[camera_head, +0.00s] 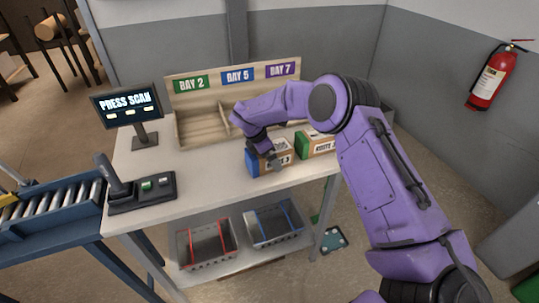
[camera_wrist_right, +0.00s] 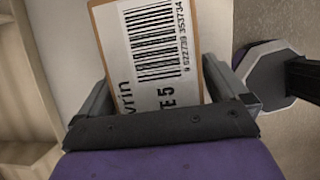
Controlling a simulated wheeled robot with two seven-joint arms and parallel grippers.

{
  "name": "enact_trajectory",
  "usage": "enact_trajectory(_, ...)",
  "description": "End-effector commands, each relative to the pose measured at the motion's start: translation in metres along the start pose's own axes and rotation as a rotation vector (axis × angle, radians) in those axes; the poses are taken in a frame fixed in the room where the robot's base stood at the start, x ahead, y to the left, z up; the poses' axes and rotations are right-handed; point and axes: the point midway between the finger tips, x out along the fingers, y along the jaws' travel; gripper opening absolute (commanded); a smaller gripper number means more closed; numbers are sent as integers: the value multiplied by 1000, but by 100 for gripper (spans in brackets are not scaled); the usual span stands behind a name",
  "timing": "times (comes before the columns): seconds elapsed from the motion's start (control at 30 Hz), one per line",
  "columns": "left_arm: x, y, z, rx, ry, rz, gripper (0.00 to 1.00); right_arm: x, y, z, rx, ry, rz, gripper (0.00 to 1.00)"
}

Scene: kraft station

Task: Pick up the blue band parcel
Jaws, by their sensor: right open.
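The blue band parcel (camera_head: 252,164) is a brown box with a blue end and a white label, on the white table near its front edge. My right gripper (camera_head: 268,154) is over it, coming down from above. In the right wrist view, a box with a white barcode label (camera_wrist_right: 155,50) lies between the two fingers of my right gripper (camera_wrist_right: 160,95). The fingers are open, one on each side of the box. The blue band does not show in that view. My left gripper is not in view.
A green-banded parcel (camera_head: 315,143) stands just right of the blue one. A screen (camera_head: 127,105) and a scanner stand (camera_head: 140,190) are at the left. Red (camera_head: 206,243) and blue (camera_head: 274,224) baskets sit below.

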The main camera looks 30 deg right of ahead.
Motion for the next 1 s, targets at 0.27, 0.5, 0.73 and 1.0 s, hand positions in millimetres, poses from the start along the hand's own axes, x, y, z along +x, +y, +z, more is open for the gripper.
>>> enact_trajectory(0.27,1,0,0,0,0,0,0,0,0,0,-1,0,1,37)
enact_trajectory(0.5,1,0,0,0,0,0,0,-2,1,0,-1,0,2,37)
enact_trajectory(0.73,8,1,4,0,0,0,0,-24,2,9,2,1,6,37)
enact_trajectory(1.0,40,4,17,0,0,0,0,-94,-51,12,-1,2,8,37)
